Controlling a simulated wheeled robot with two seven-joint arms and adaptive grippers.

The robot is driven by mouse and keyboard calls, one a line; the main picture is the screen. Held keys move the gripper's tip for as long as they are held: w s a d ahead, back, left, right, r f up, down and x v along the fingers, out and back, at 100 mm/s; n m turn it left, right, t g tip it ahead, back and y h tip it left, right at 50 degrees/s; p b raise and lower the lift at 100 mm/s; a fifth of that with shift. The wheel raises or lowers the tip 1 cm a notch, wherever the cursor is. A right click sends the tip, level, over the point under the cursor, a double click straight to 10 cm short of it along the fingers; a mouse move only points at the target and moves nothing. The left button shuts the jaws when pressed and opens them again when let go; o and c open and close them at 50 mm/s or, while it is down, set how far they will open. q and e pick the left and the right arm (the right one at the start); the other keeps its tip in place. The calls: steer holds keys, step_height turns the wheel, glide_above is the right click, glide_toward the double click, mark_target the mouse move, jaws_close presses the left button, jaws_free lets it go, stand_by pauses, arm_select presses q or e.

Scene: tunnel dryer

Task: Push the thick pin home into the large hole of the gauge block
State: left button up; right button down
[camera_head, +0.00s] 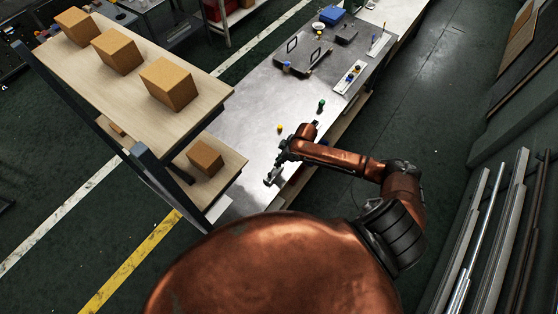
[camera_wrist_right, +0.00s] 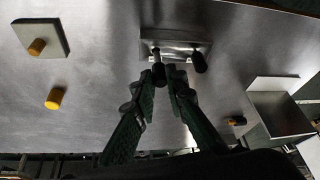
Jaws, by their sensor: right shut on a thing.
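The gauge block (camera_wrist_right: 168,36) is a small pale metal block on the steel bench in the right wrist view. My right gripper (camera_wrist_right: 163,71) is at its near side, its green fingers closed around a dark pin (camera_wrist_right: 158,72). I take this as the thick pin; its lower end meets the block from this angle, and how deep it sits cannot be told. A second dark pin (camera_wrist_right: 199,62) stands at the block's right. In the head view my right gripper (camera_head: 274,174) is low over the bench's near end, and pin and hole are too small to make out. My left gripper is not seen.
In the right wrist view a square plate (camera_wrist_right: 55,30) bears a yellow peg (camera_wrist_right: 37,47); another yellow peg (camera_wrist_right: 54,98) stands on the bare bench, and an open metal bin (camera_wrist_right: 280,112) is at right. A shelf with cardboard boxes (camera_head: 170,83) stands left of the bench (camera_head: 250,110).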

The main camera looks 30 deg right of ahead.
steer(key=shift+f+b, duration=0.5)
steer(key=shift+f, duration=0.75)
steer(key=c, duration=1.8)
jaws_free()
steer(key=shift+c, duration=0.2)
steer(key=v, duration=1.2)
steer(key=shift+a, duration=0.1)
